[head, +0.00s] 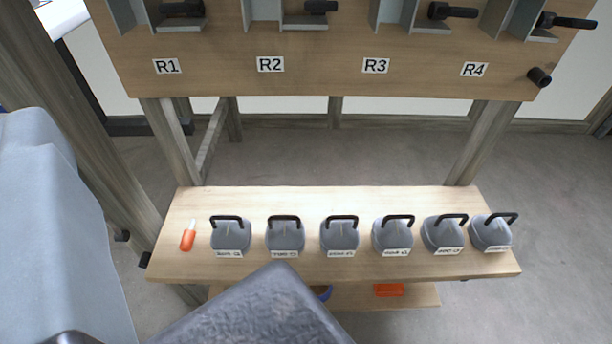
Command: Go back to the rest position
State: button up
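No gripper fingertips can be made out in the head view. A dark grey, rough-surfaced block (262,312) rises from the bottom edge, close to the camera. I cannot tell whether it is part of my gripper or something else. Whether my gripper is open or shut does not show. No rest position is marked in this view. Below and ahead is a wooden shelf (330,198) with a row of several grey canisters with black handles, such as the middle one (339,238). Their small white labels are too small to read.
A wooden board (330,90) with bays labelled R1 to R4 and black handles spans the top. An orange-and-white item (188,236) lies at the shelf's left end. A lower shelf (420,296) holds an orange item (389,289). A large pale blue-grey form (50,220) fills the left.

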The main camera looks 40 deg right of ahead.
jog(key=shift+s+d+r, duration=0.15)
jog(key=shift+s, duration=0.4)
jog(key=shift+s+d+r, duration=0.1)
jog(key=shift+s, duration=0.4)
